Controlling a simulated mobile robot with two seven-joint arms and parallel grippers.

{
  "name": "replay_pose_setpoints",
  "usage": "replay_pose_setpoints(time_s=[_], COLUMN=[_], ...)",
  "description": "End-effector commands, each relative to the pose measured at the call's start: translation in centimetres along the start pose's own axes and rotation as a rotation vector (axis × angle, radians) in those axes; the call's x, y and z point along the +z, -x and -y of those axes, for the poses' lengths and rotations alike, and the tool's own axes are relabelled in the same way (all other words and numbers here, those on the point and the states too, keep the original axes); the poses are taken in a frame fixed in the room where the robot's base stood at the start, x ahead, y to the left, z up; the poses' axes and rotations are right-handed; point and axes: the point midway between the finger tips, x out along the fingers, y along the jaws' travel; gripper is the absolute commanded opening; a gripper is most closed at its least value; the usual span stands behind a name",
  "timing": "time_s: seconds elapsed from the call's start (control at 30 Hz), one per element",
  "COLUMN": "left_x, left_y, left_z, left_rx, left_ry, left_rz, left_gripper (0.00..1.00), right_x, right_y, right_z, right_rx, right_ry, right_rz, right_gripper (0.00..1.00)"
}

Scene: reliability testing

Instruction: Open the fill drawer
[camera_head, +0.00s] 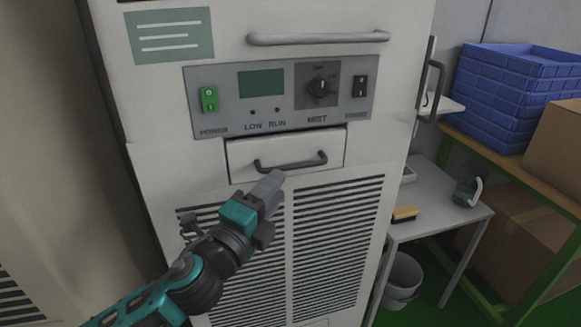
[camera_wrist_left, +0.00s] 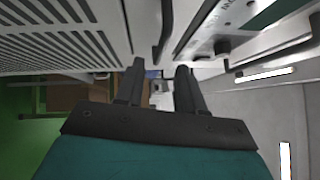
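The fill drawer (camera_head: 240,160) is a small pale front with a dark bar handle (camera_head: 290,162), set below the control panel on the cabinet. It appears flush with the cabinet face. My left gripper (camera_head: 271,184) comes from the lower left and its tip is just below the handle. In the left wrist view the two fingers (camera_wrist_left: 160,77) stand apart with nothing clearly between them. A dark bar that looks like the handle (camera_wrist_left: 164,34) shows just beyond the fingertips. Whether they touch it I cannot tell. My right gripper is out of view.
The control panel (camera_head: 283,92) with switches and a knob is right above the drawer. A long grey handle (camera_head: 318,38) is higher up. Louvred vents (camera_head: 335,230) lie below. At right are a small table (camera_head: 440,205), blue crates (camera_head: 508,92) and cardboard boxes (camera_head: 556,150).

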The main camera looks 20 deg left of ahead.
Motion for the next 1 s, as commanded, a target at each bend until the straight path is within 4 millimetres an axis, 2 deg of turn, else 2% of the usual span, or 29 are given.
replay_pose_setpoints(time_s=[0.2,0.4,0.8,1.0], left_x=[0.0,0.0,0.0,0.0], left_y=[-3.6,-5.7,-6.3,-6.3], left_z=[0.2,0.1,0.0,0.0], left_rx=[-0.003,-0.001,0.001,0.000], left_ry=[0.000,0.001,0.001,0.001], left_rz=[0.001,0.001,0.000,0.000], left_gripper=[0.38,0.38,0.38,0.20], right_x=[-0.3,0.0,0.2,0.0], right_y=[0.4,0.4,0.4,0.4], right_z=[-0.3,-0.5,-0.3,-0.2], right_rx=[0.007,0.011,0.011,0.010], right_ry=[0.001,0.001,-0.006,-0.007], right_rz=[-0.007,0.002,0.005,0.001], right_gripper=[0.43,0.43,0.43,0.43])
